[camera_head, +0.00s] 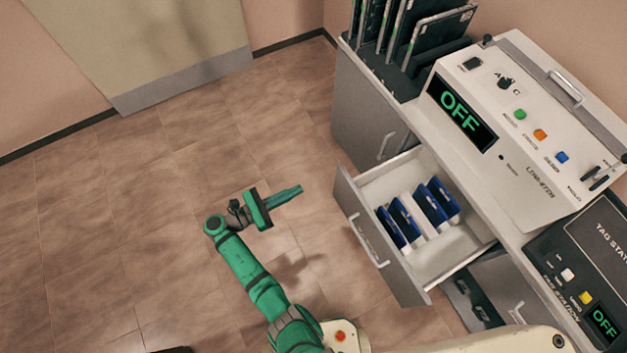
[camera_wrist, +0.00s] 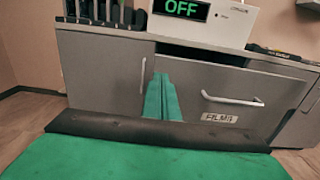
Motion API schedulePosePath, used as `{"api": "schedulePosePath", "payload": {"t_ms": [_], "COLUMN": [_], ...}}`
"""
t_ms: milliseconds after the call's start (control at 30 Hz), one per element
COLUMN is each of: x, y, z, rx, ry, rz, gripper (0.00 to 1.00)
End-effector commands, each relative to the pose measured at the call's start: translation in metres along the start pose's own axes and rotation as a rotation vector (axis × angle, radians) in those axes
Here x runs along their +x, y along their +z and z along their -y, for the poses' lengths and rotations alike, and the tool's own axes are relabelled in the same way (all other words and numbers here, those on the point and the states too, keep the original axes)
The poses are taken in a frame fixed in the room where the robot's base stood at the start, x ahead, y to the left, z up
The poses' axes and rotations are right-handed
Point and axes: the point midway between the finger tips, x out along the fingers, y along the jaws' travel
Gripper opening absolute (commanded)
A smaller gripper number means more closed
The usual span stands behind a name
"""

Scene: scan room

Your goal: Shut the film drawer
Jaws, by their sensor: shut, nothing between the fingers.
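The film drawer (camera_head: 365,240) is pulled out of the cabinet in the head view. It holds several blue-and-white packs (camera_head: 418,214), and a bar handle runs across its grey front. In the wrist view the drawer front (camera_wrist: 262,92) shows a pale handle and a "FILMS" label. My gripper (camera_head: 299,189) is shut and empty, to the left of the drawer front and apart from it in the head view. In the wrist view its closed fingers (camera_wrist: 162,84) point at the cabinet, left of the handle.
A white console (camera_head: 530,130) reading "OFF" stands on the counter above the drawer. Dark upright plates (camera_head: 435,35) stand in a rack at the back. A dark tag station (camera_head: 590,265) is at the right. The tiled floor (camera_head: 120,230) at the left is clear.

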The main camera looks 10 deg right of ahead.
Motion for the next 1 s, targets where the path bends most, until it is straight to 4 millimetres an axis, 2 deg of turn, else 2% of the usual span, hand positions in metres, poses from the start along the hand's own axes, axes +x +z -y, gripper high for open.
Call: {"api": "schedulePosePath", "payload": {"t_ms": [600, 800, 1000], "x": [0.105, 0.128, 0.135], "y": [-0.001, -0.002, -0.002], "z": [0.002, 0.002, 0.001], "rx": [0.0, 0.001, 0.001], "ry": [-0.003, -0.001, 0.001], "rz": [-0.003, -0.004, -0.005], "gripper": [0.0, 0.0, 0.0]}}
